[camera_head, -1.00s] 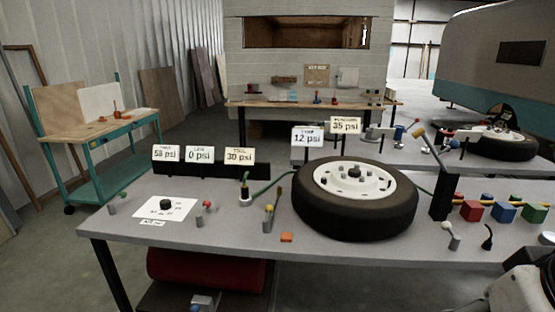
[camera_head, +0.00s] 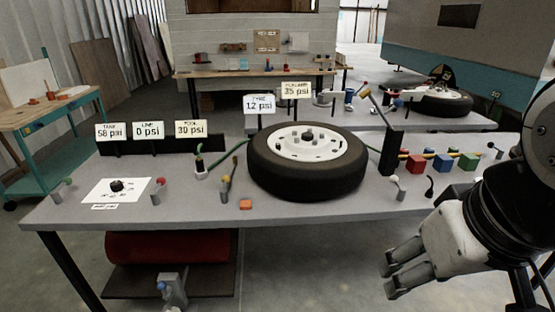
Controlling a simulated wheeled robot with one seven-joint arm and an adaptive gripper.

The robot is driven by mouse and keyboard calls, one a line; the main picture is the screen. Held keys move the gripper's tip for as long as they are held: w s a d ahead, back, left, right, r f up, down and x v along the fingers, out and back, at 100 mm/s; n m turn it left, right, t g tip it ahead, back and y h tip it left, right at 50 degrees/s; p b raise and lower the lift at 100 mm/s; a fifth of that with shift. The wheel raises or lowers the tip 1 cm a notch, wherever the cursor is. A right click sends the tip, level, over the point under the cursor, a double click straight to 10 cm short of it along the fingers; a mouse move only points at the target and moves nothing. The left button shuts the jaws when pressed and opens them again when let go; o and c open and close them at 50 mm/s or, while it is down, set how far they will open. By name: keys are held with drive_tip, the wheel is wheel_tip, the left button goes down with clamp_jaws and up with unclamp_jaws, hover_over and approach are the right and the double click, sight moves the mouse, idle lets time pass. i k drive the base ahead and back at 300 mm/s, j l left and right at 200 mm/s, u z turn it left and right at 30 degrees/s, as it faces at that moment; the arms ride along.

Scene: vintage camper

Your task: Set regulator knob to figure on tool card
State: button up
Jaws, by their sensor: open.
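The black regulator knob (camera_head: 116,185) sits on a white dial sheet (camera_head: 97,194) at the left of the grey bench. The dial marks are too small to read. The tool card (camera_head: 191,128) reads 30 psi and stands behind the bench, right of the tank card (camera_head: 114,132) at 58 psi and the line card (camera_head: 149,131) at 0 psi. My gripper (camera_head: 388,278) is open and empty at the lower right, in front of the bench's front edge, far from the knob.
A tyre (camera_head: 262,176) lies on the middle of the bench. Small levers with red (camera_head: 158,189) and yellow (camera_head: 224,188) tops stand between it and the dial sheet. An orange block (camera_head: 246,204) lies near the front edge. Coloured cubes (camera_head: 415,164) sit at the right.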

sight(116, 186)
drive_tip(key=i+j+u, duration=0.1)
drive_tip(key=i+j, duration=0.35)
drive_tip(key=j, duration=0.3)
drive_tip(key=i+j+u, duration=0.15)
drive_tip(key=i+j, duration=0.35)
drive_tip(key=j, duration=0.2)
drive_tip(key=i+j+u, duration=0.1)
drive_tip(key=i+j, duration=0.45)
drive_tip(key=j, duration=0.1)
